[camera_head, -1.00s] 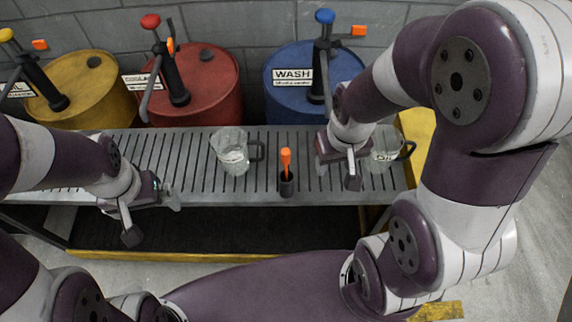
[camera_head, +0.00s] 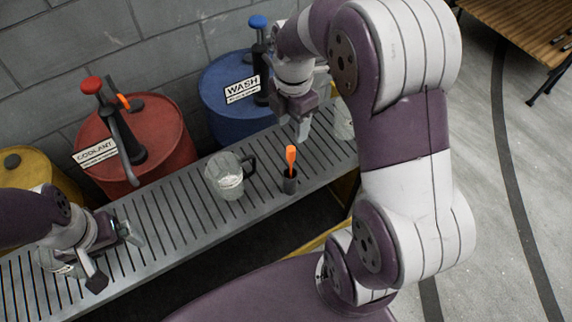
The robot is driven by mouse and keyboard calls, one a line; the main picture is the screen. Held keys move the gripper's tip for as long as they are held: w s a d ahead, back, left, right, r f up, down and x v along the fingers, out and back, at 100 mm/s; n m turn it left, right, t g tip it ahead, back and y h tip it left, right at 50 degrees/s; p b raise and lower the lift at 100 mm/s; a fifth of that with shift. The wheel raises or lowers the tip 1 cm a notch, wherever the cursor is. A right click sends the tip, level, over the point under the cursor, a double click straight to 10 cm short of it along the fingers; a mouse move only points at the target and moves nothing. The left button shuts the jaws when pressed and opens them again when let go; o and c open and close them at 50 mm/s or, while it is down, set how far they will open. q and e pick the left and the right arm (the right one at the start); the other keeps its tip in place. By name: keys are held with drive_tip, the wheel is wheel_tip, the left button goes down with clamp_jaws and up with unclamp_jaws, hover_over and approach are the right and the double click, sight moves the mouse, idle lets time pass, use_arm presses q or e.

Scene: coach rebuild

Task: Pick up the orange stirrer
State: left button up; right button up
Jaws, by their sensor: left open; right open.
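The orange stirrer (camera_head: 291,157) stands upright in a small dark holder (camera_head: 289,182) near the front edge of the slatted bench. My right gripper (camera_head: 303,130) is open and empty, hanging above the bench just behind and right of the stirrer, apart from it. My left gripper (camera_head: 116,258) is open, low over the bench at the lower left, well away from the stirrer.
A clear jug (camera_head: 226,178) with a dark handle stands left of the stirrer. Another jug (camera_head: 343,120) is partly hidden behind my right arm. Yellow (camera_head: 35,168), red COOLANT (camera_head: 165,135) and blue WASH (camera_head: 222,100) drums stand behind the slatted bench (camera_head: 190,235). A wooden table (camera_head: 520,35) stands at the upper right.

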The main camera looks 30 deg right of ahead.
sight(290, 155)
wheel_tip(290, 155, down, 7)
drive_tip(key=shift+a+r, duration=0.1)
drive_tip(key=shift+r, duration=0.1)
wheel_tip(290, 155, down, 5)
drive_tip(key=shift+w+f, duration=0.25)
drive_tip(key=shift+f, duration=0.25)
clamp_jaws()
